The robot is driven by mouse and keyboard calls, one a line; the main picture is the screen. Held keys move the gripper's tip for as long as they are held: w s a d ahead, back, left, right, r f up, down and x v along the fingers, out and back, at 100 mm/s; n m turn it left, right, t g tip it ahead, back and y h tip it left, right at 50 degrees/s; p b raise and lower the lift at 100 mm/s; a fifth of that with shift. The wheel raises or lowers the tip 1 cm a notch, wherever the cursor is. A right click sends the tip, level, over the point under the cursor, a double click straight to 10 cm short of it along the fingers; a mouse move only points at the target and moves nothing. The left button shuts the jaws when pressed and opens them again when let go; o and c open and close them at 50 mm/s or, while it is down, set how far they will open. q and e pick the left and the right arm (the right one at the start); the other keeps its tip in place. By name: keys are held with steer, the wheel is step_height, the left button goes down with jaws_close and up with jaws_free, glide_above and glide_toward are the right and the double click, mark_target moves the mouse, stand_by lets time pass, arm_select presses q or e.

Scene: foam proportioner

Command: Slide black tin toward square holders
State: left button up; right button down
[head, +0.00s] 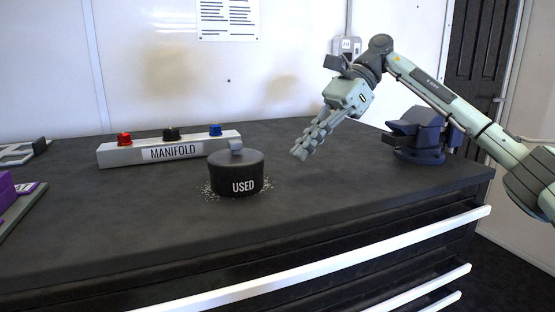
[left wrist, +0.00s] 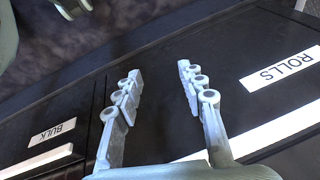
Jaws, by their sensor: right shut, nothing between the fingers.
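The black tin (head: 236,177), marked USED, stands upright on the dark bench top with a small grey block on its lid. Pale specks lie around its base. My right gripper (head: 299,154) is shut and empty, to the right of the tin and apart from it, tilted down to the left. My left gripper (left wrist: 160,70) shows only in the left wrist view; its fingers are apart with nothing between them, over dark drawer fronts. At the far left edge are a cut-off grey frame (head: 20,152) and a purple block; I cannot tell whether these are the square holders.
The white manifold block (head: 172,150) with red, black and blue knobs stands behind and left of the tin. A dark blue vise (head: 418,138) stands at the bench's right end. A purple piece (head: 6,190) sits on a plate at left.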

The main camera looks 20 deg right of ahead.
steer(key=a, duration=0.1)
steer(key=a+f, duration=0.1)
steer(key=a, duration=0.3)
steer(key=shift+s+a+f, duration=0.2)
steer(key=shift+a+f, duration=0.05)
steer(key=shift+a, duration=0.1)
steer(key=a, duration=0.6)
steer(key=s+a, duration=0.1)
steer(key=a, duration=1.3)
steer(key=shift+s+a, duration=0.1)
steer(key=shift+s, duration=0.25)
